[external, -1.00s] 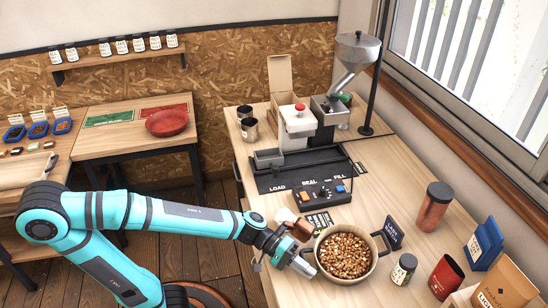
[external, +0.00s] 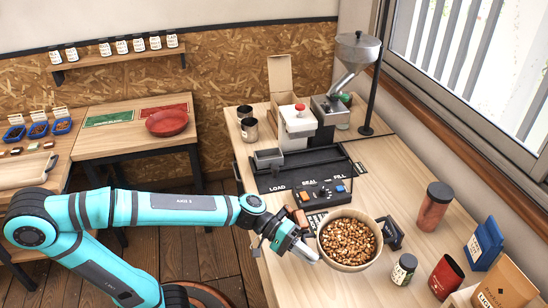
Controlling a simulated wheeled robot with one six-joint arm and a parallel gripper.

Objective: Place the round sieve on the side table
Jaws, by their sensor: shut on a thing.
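The round sieve (external: 349,262) is a pale bowl-like vessel full of brown pieces, above the near part of the work counter. My gripper (external: 310,252) is shut on its left side. The sieve looks slightly tilted and raised off the counter, though the gap beneath is hard to see. The fingertips are partly hidden against the rim. The side table (external: 95,146) stands at the back left, against the board wall. It bears a green mat (external: 107,119), a red mat (external: 155,109) and a red round dish (external: 167,123) at its right.
Another table with blue trays (external: 38,130) is at far left. The side table's front strip is bare.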

